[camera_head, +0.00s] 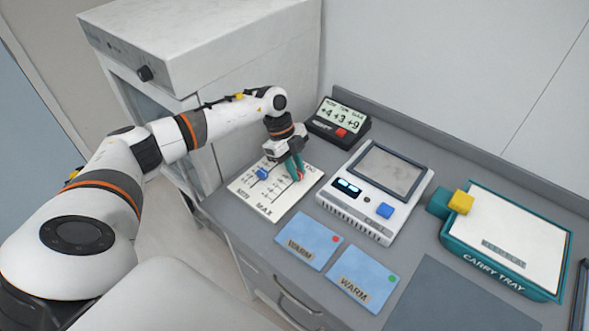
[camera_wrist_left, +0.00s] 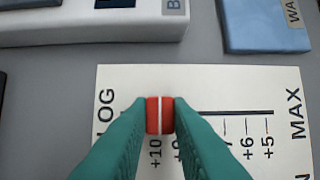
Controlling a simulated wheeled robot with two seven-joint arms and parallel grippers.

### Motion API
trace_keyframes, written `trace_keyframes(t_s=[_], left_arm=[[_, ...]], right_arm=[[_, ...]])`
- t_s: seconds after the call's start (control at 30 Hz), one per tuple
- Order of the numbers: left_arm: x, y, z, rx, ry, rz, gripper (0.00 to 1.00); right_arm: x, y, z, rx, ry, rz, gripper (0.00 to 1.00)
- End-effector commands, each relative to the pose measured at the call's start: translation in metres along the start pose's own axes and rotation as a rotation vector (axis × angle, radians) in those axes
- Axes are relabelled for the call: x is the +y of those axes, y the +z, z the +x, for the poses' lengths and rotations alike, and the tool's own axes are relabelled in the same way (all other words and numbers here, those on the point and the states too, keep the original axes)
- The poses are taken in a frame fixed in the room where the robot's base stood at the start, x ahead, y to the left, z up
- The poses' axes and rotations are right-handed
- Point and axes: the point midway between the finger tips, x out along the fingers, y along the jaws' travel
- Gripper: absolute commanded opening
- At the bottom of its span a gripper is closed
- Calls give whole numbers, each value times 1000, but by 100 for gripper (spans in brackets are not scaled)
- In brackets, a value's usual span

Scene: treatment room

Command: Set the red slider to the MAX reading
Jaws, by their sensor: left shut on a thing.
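The red slider (camera_wrist_left: 160,115) has a white centre line. It sits at the +10 end of its track in the left wrist view, the end near the LOG lettering. My left gripper (camera_wrist_left: 160,116) is shut on it, one teal fingertip on each side. The white scale card (camera_head: 246,188) bears the track. MAX is printed at the opposite end of the track from LOG, past +5. In the head view my left gripper (camera_head: 297,174) reaches down to the card's far right part, and the red slider (camera_head: 300,177) shows just beside it. My right gripper is out of view.
A blue slider (camera_head: 262,173) stands on the same card. Behind is a black display (camera_head: 338,119) reading +4 +3 +9. To the right are a white device (camera_head: 348,205), two blue WARM packs (camera_head: 307,239) and a teal carry tray (camera_head: 497,280). A white cabinet (camera_head: 200,40) stands behind my arm.

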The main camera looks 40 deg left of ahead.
Motion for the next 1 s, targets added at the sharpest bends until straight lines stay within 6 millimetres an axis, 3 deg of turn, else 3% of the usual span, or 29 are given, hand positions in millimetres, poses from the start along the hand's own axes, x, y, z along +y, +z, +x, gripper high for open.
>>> trace_keyframes(t_s=[0.13, 0.17, 0.3, 0.47, 0.67, 0.77, 1.0], left_arm=[[-4, -2, 6, 1, -13, -5, 0], [-4, -2, 6, 1, -14, -5, 20], [-4, -1, 6, 1, -13, -5, 40], [-4, -1, 6, 1, -12, -4, 40], [-3, -2, -1, 1, -10, -3, 40], [-2, -2, -14, 1, -8, -3, 40], [0, -2, -65, 2, -8, -3, 40]], right_arm=[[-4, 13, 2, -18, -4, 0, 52], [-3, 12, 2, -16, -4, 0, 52], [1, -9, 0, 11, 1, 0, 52], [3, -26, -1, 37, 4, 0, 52], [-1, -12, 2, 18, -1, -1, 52], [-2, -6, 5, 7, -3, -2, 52], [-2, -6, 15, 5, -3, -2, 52]])
